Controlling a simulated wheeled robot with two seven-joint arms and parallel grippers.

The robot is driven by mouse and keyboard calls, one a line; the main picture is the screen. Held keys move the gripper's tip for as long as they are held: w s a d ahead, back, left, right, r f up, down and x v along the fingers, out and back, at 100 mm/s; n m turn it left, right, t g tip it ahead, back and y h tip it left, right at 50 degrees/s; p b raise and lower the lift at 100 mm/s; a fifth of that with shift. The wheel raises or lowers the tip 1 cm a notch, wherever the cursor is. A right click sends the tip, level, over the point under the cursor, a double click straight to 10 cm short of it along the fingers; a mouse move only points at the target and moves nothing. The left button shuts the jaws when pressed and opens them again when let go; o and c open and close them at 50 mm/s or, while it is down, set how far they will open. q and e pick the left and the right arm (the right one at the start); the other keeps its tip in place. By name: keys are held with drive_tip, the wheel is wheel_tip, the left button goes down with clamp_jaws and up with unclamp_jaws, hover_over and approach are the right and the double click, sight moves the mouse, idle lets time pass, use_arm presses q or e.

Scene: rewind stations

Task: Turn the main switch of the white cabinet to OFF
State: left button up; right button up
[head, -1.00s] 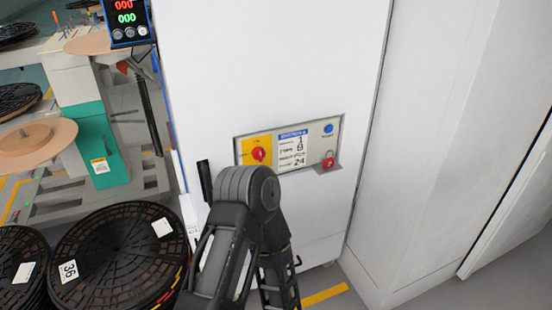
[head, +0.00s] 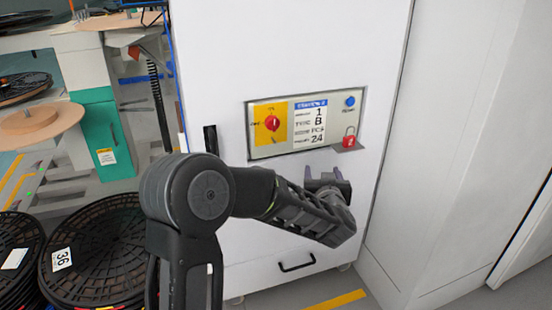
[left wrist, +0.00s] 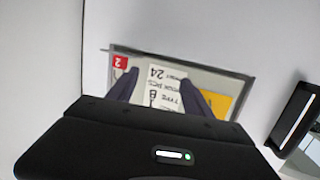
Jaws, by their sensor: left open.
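The white cabinet (head: 290,45) has a grey panel on its front. The main switch, a red knob (head: 272,122) on a yellow plate (head: 257,136), is at the panel's left end; its exact pointer setting is too small to read. My left gripper (head: 327,181) is open and empty, below the panel's right half and apart from the knob. In the left wrist view the fingers (left wrist: 160,77) stand apart in front of the panel's white label (left wrist: 163,94), which appears upside down. The yellow plate (left wrist: 214,101) shows partly behind a finger there; the knob is hidden. My right gripper is not in view.
A red padlock (head: 348,142) sits at the panel's lower right, just above my left gripper, under a blue button (head: 350,101). A black handle (head: 210,140) is on the cabinet's left edge. Black reels (head: 100,250) are stacked at the lower left. A white wall (head: 460,130) stands at right.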

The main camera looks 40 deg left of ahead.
sight(275, 126)
use_arm(q)
drive_tip(key=s+a+r+n+g+y+b, duration=0.2)
drive_tip(key=s+a+r+n+y+b, duration=0.1)
drive_tip(key=a+r, duration=0.5)
wheel_tip(275, 126, up, 2)
drive_tip(key=s+n+y, duration=0.1)
drive_tip(key=s+y, duration=0.1)
drive_tip(key=shift+s+a+g+y, duration=0.15)
drive_tip(key=shift+a+g+y, duration=0.05)
drive_tip(key=shift+g+y, duration=0.2)
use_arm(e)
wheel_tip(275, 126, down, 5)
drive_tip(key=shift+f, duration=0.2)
use_arm(q)
drive_tip(key=b+x, duration=0.1)
drive_tip(key=x, duration=0.7)
drive_tip(key=shift+f, duration=0.1)
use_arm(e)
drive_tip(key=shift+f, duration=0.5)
use_arm(q)
drive_tip(key=shift+c, duration=0.6)
drive_tip(key=shift+d, duration=0.1)
clamp_jaws()
